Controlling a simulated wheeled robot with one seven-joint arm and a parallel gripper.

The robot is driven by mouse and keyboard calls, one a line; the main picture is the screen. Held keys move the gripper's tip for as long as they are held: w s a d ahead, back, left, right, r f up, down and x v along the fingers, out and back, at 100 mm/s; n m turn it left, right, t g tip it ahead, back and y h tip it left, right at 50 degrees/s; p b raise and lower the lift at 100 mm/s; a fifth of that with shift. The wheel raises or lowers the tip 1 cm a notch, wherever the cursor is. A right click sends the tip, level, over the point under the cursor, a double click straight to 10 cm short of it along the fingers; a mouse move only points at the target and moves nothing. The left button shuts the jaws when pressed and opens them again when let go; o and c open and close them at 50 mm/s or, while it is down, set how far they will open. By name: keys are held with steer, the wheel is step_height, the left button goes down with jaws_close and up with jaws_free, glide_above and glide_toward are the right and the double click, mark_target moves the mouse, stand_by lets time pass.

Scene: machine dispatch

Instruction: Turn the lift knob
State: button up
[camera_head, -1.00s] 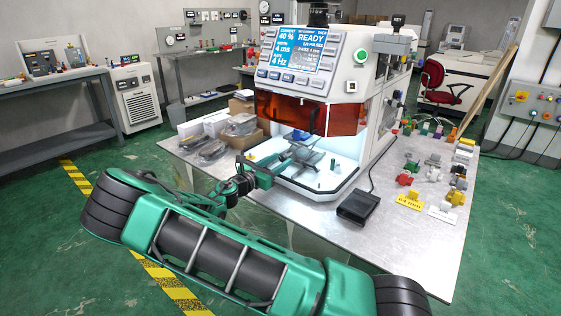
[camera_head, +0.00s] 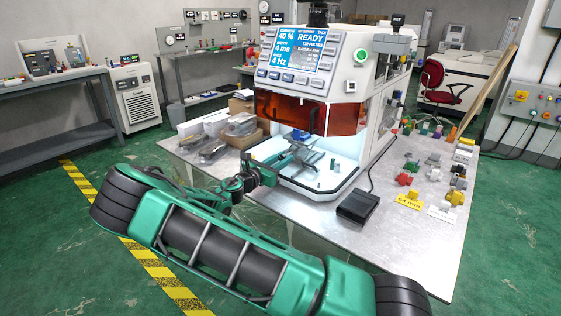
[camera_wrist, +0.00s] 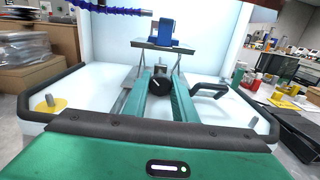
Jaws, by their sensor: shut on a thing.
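The lift knob (camera_wrist: 161,86) is a round black knob with a light pointer line, in the middle of the wrist view. My gripper (camera_wrist: 161,92) has its two green fingers on either side of the knob and is shut on it. Behind the knob stands the small lift, its flat grey platform (camera_wrist: 160,48) carrying a blue block (camera_wrist: 165,33). In the head view my gripper (camera_head: 283,160) reaches into the machine's lit work bay from the left. There the knob is hidden by the fingers, and the lift platform (camera_head: 312,157) shows just beyond.
The white machine (camera_head: 345,80) has a raised amber shield (camera_head: 300,112) above the bay. A black handle (camera_wrist: 210,90) stands right of the knob. Boxes (camera_head: 243,105) lie left of the machine, a black pedal (camera_head: 358,207) in front, and several small coloured parts lie at right.

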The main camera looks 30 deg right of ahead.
steer(key=shift+w, duration=0.1)
steer(key=m, duration=0.4)
steer(key=shift+m, duration=0.3)
steer(key=shift+a+m, duration=0.1)
steer(key=shift+m, duration=2.1)
steer(key=o, duration=1)
steer(key=shift+o, duration=0.2)
steer(key=v, duration=1)
steer(key=shift+a, duration=0.35)
